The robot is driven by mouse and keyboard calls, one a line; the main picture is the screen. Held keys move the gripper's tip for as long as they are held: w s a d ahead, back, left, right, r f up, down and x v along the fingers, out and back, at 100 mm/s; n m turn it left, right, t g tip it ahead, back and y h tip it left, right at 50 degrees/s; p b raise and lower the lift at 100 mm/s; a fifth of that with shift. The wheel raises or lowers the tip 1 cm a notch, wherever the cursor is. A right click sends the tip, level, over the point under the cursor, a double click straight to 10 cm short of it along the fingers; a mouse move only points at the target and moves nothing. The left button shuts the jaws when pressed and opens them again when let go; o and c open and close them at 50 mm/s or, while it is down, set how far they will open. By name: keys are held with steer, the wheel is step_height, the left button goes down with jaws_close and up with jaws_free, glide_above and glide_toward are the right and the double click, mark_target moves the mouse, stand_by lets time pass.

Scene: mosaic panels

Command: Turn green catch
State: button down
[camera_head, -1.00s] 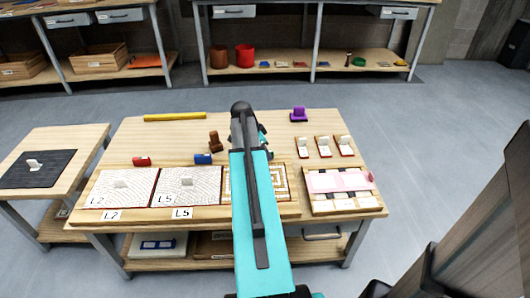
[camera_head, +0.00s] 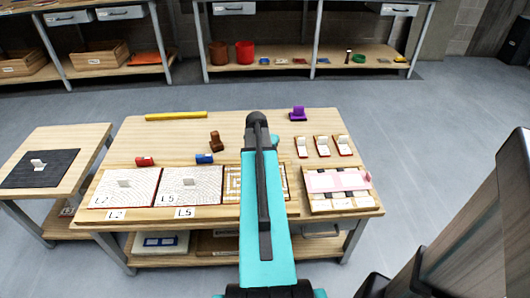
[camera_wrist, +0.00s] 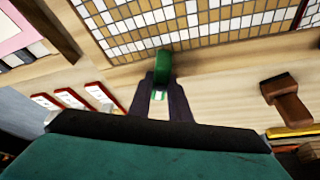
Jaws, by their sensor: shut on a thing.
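The green catch (camera_wrist: 163,64) stands at the edge of the brown-and-white tiled panel (camera_wrist: 190,20) in the wrist view. My gripper (camera_wrist: 161,84) has its dark fingers on either side of the catch and is shut on it. A small green-and-white patch shows between the fingers, lower down. In the head view my arm covers the catch and the fingers, and the tiled panel (camera_head: 232,184) shows only in part beside the arm.
A red catch (camera_head: 145,161) and a blue catch (camera_head: 204,158) sit by white panels at left. A brown block (camera_head: 215,141), a yellow bar (camera_head: 176,116) and a purple piece (camera_head: 298,114) stand behind. Several small white-faced pieces (camera_head: 322,147) and a pink panel (camera_head: 335,182) are at right.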

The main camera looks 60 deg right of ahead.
steer(key=shift+s+a+f+n+t+y+p, duration=0.15)
steer(key=shift+n+t+p, duration=0.1)
steer(key=shift+n, duration=0.5)
steer(key=shift+d+r+n+t+y+p, duration=0.1)
steer(key=shift+n+t+p, duration=0.15)
steer(key=shift+n, duration=0.45)
steer(key=shift+s+a+f+n+t+y+p, duration=0.1)
steer(key=shift+n+t+y+p, duration=0.15)
steer(key=shift+n, duration=0.5)
steer(key=c, duration=1.6)
jaws_free()
steer(key=shift+c, duration=0.2)
steer(key=shift+w, duration=0.1)
steer(key=shift+r, duration=0.25)
steer(key=p+v, duration=0.1)
steer(key=v, duration=1.2)
steer(key=shift+s+r, duration=0.2)
steer(key=shift+a+r, duration=0.1)
